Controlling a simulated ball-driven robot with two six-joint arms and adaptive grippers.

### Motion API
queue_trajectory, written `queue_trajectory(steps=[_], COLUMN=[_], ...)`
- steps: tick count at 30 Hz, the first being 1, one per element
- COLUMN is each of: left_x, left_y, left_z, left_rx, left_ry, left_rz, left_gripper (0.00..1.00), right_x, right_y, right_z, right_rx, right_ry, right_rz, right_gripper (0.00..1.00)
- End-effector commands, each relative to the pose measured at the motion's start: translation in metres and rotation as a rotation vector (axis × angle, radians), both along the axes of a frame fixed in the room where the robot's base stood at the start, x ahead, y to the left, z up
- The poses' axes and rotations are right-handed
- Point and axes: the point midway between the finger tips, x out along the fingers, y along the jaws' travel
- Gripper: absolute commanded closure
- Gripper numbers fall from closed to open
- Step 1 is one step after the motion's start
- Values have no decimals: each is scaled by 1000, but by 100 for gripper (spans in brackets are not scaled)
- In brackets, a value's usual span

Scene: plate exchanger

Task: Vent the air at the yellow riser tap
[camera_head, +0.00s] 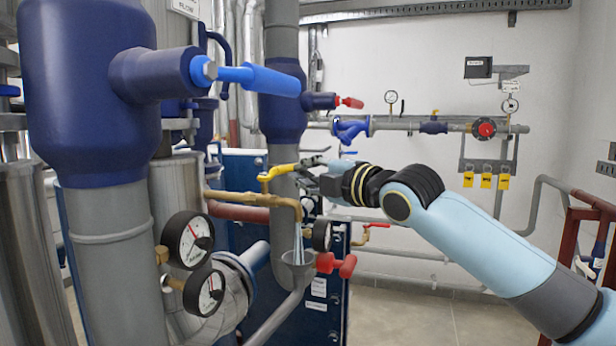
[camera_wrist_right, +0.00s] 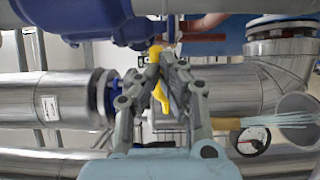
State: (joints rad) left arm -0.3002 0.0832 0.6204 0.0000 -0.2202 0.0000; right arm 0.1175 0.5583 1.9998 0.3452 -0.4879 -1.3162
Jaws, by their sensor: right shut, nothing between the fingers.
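The yellow riser tap handle (camera_head: 277,172) sits on a thin brass pipe (camera_head: 240,199) in front of the grey riser, in the middle of the head view. The pipe bends down at its right end, and a pale stream (camera_head: 299,240) runs from it into a grey funnel (camera_head: 297,262). My right gripper (camera_head: 306,168) is at the right end of the handle, shut and empty. In the wrist view, its fingers (camera_wrist_right: 167,60) come together beside the yellow handle (camera_wrist_right: 160,96); whether they touch it is unclear. The stream (camera_wrist_right: 272,121) also shows there. My left gripper is out of view.
Two gauges (camera_head: 197,240) stand at the lower left, near the big blue-and-grey riser (camera_head: 88,60). Blue panels (camera_head: 335,300) stand behind. Floor to the right is open.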

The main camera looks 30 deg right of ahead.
Motion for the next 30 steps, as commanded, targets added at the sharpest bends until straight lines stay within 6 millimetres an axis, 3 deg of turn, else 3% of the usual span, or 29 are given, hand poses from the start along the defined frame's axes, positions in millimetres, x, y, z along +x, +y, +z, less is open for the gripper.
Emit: queue_trajectory(steps=[4,15,30], left_x=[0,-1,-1], left_y=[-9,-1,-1], left_z=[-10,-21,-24], left_rx=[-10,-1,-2], left_ry=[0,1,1], left_rz=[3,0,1], left_gripper=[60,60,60], right_x=[8,25,31], right_y=[-2,-3,-3], right_z=[-2,0,2], right_rx=[2,0,1], right_ry=[0,-2,-5], right_rz=[-4,-4,-3], right_gripper=[100,100,100])
